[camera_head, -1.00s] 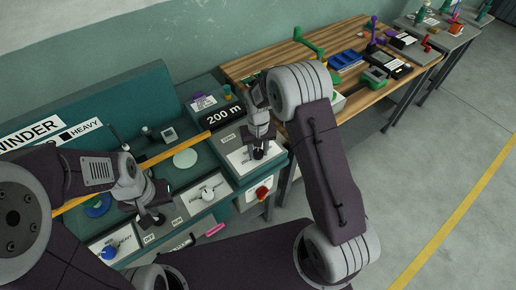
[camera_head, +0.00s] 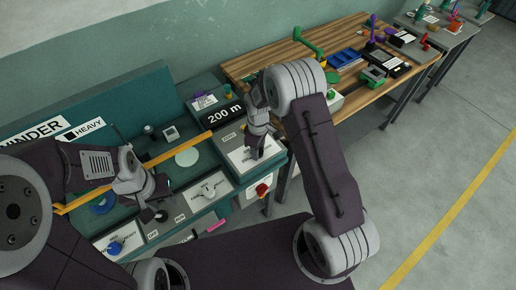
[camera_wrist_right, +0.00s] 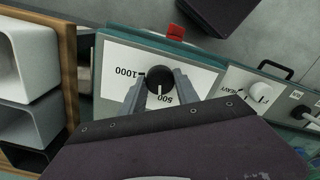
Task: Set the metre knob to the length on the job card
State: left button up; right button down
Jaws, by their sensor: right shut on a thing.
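The metre knob (camera_wrist_right: 160,80) is a round black knob with a white line pointing down in the right wrist view. It sits on a white dial plate (camera_wrist_right: 112,58) with upside-down labels 1000 to its left and 500 at its lower right. My right gripper (camera_wrist_right: 158,92) is shut on the knob, a finger on each side; in the head view it (camera_head: 257,152) hides most of the knob. A black sign (camera_head: 222,113) reads 200 m; I cannot tell whether it is the job card. My left gripper (camera_head: 160,208) hangs over the panel's front left; its jaws are unclear.
A white switch knob (camera_head: 208,191), a blue knob (camera_head: 115,247) and a red knob (camera_head: 262,190) sit on the winder front. A yellow strip (camera_head: 170,155) crosses the bench. A wooden table (camera_head: 270,62) with several tools stands behind right. The floor at right is clear.

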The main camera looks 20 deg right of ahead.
jog(key=shift+w+r+n, duration=0.1)
jog(key=shift+n, duration=0.8)
jog(key=c, duration=0.9)
grip_release()
notch_tip(320, 180, up, 9)
